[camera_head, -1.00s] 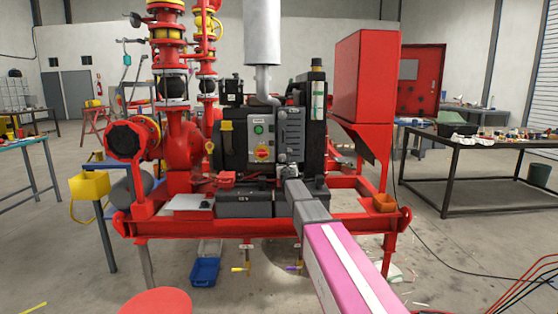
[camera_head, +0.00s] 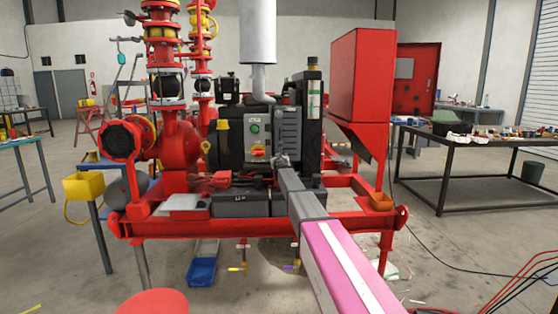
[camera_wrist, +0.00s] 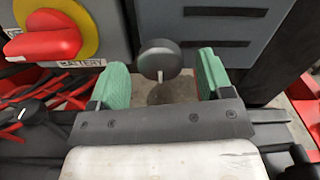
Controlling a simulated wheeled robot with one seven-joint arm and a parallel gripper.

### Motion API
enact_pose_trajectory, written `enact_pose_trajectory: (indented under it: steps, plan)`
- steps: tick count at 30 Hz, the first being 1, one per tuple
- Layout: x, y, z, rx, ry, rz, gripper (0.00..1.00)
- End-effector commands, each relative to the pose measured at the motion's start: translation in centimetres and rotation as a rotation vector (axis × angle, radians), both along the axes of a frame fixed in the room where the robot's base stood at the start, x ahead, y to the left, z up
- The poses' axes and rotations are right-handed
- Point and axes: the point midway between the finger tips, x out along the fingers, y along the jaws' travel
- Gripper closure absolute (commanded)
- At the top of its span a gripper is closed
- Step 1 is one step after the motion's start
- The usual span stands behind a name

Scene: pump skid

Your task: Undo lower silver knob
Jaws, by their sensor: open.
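A round grey knob on a thin pale stem (camera_wrist: 158,56) stands out between my fingers in the wrist view. Its face looks dark there, and I cannot tell whether it is the lower one. My gripper (camera_wrist: 160,74) is open, with one green-padded finger on each side of the knob and a visible gap to both. In the head view my gripper (camera_head: 282,161) is at the front of the grey engine panel (camera_head: 288,127), below its vents. The gripper and arm hide the knob there.
A red rotary switch on a yellow disc (camera_wrist: 48,36) is just left of my fingers. A black battery box (camera_head: 240,203) sits below on the red skid frame (camera_head: 170,227). A tall red cabinet (camera_head: 362,75) stands at the right. Red cables (camera_wrist: 75,92) lie at the left.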

Motion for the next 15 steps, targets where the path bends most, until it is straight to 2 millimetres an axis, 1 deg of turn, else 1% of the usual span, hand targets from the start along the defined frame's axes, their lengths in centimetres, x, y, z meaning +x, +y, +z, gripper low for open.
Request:
enact_pose_trajectory:
  steps: [1,8,9,11,12,13,15]
  plan:
    - [0.25,-0.01,0.01,0.000,0.000,0.000,0.27]
    - [0.18,-0.01,0.00,0.000,0.000,0.000,0.27]
    - [0.18,-0.01,0.00,0.000,0.000,0.000,0.40]
    - [0.18,0.00,0.00,0.000,0.000,0.000,0.60]
    - [0.18,0.00,0.00,0.000,0.000,0.000,0.73]
    - [0.18,0.00,0.00,0.000,0.000,0.000,0.77]
    - [0.17,-0.01,0.00,0.000,0.000,0.000,0.77]
